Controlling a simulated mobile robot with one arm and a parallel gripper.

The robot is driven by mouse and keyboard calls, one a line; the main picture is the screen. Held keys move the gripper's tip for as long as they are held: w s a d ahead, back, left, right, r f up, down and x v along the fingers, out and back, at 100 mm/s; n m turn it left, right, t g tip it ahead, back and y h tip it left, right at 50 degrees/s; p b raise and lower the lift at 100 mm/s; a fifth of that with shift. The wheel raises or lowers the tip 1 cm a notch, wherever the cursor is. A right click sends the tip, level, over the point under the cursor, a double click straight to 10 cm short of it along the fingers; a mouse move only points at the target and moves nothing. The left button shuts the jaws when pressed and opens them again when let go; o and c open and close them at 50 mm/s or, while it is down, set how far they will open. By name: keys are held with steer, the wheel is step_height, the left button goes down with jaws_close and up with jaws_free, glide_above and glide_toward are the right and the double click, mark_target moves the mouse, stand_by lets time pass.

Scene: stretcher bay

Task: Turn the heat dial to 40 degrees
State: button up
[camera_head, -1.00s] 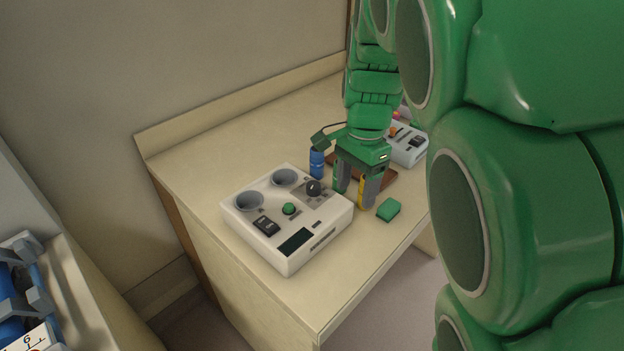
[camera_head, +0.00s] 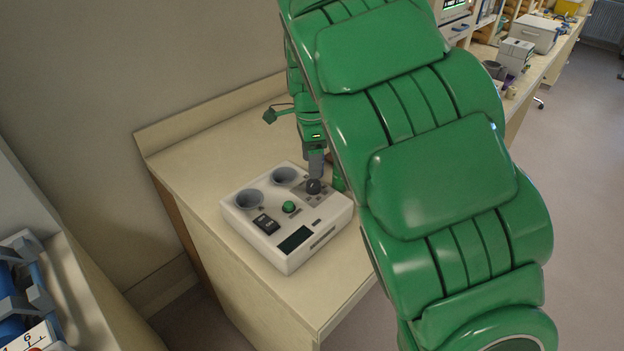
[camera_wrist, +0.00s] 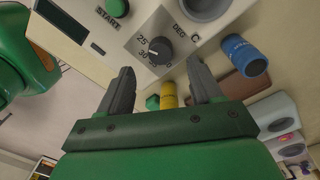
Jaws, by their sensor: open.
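The heat dial (camera_head: 313,187) is a dark round knob on top of a white control box (camera_head: 272,257). In the wrist view the dial (camera_wrist: 158,51) sits on a grey scale plate marked DEG C, with 25 and 30 legible; the other marks and the pointer are hard to read. My gripper (camera_wrist: 159,70) is open and empty, its two grey fingers either side of the dial and apart from it. In the head view my gripper (camera_head: 326,178) is at the dial, partly hidden by my arm.
A green START button (camera_head: 288,207), two round wells and a dark display share the box top. A blue bottle (camera_wrist: 245,55), a brown tray (camera_wrist: 236,88), a yellow object (camera_wrist: 169,94) and a green block (camera_wrist: 152,102) lie nearby. The table's front is clear.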

mark_target(312, 183)
step_height(312, 183, down, 6)
steer(key=shift+s+f, duration=0.15)
steer(key=shift+f, duration=0.1)
steer(key=c, duration=1.1)
